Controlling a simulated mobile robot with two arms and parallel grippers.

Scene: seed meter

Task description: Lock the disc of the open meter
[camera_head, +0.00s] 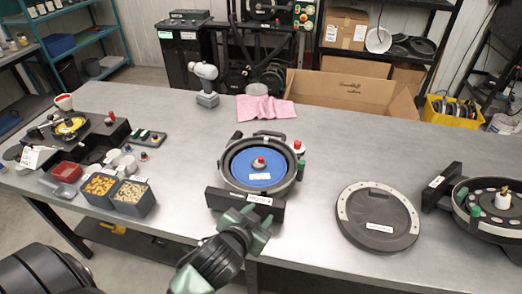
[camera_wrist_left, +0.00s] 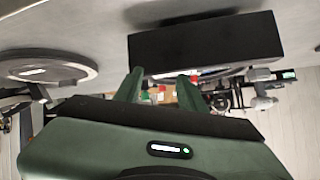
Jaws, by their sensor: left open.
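The middle meter (camera_head: 290,184) stands open on the table, a black round housing with a blue disc (camera_head: 245,172) inside. A red knob (camera_head: 260,162) sits at the disc's centre; I cannot tell its locking position. A black block with a white label (camera_head: 222,199) forms the meter's front; it also shows in the left wrist view (camera_wrist_left: 205,42). My left gripper (camera_head: 246,220) is open and empty, just in front of this block. Its green fingers (camera_wrist_left: 160,78) point toward the block in the left wrist view. My right gripper is not in view.
A black round cover (camera_head: 378,232) lies flat to the right, and another meter (camera_head: 462,205) stands at the far right. Bins of yellow and pale seeds (camera_head: 132,195) and small parts are at left. A pink cloth (camera_head: 265,107) and grey tool (camera_head: 206,85) are behind.

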